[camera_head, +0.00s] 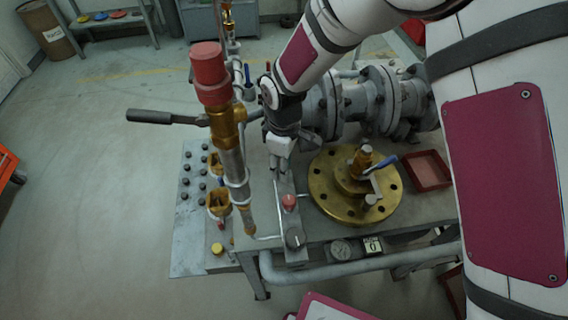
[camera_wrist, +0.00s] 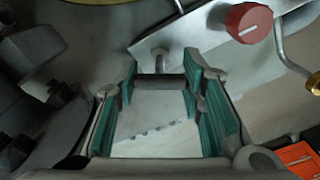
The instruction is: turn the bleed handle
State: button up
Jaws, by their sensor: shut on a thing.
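My gripper (camera_head: 280,168) points down at the far end of a narrow metal plate, left of the brass flange. In the wrist view, its green-padded fingers (camera_wrist: 160,90) are closed on a short dark bar that spans between them. The bar (camera_wrist: 160,82) meets a small grey post (camera_wrist: 162,60) beside the plate; it appears to be the bleed handle. In the head view, my gripper hides the bar. The plate (camera_wrist: 205,30) carries a red knob (camera_wrist: 248,22) with a white line, which also shows in the head view (camera_head: 289,202).
Grey pipe flanges (camera_head: 325,105) rise behind. The brass flange (camera_head: 325,200) with a blue lever (camera_head: 385,162) and a red tray (camera_head: 428,170) lie right.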

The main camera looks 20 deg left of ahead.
jog(key=m, duration=0.6)
jog(key=shift+m+p, duration=0.3)
jog(key=m+p, duration=0.1)
jog(key=m, duration=0.4)
jog(key=shift+m, duration=0.3)
jog(key=o, duration=1.2)
jog(key=shift+c, duration=0.2)
jog(key=shift+r, duration=0.1)
notch_tip(320, 180, up, 12)
